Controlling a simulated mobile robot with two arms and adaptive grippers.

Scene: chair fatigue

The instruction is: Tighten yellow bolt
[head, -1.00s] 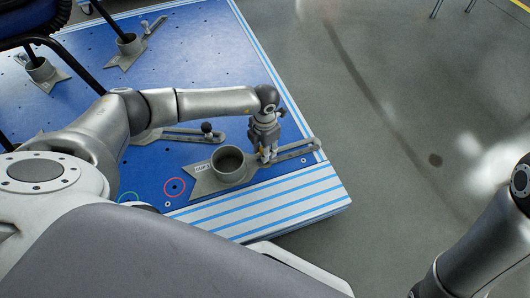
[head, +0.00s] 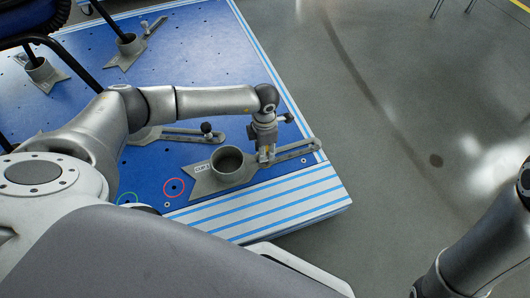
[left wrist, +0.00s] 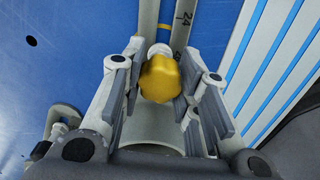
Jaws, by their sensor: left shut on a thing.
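The yellow bolt (left wrist: 160,78) has a lobed knob head and sits between the fingers of my left gripper (head: 266,156) in the left wrist view. The gripper is shut on it, pointing down. The bolt stands at the slotted arm of a grey clamp (head: 207,181) with a round cup, near the corner of the blue platform (head: 245,30). The bolt's lower part is hidden. My right gripper is out of view.
Another grey clamp with a dark knob (head: 206,128) lies just behind. More clamps hold dark chair legs at the upper left. Red (head: 174,187) and green circles mark holes on the platform. Grey floor (head: 400,120) is clear to the right.

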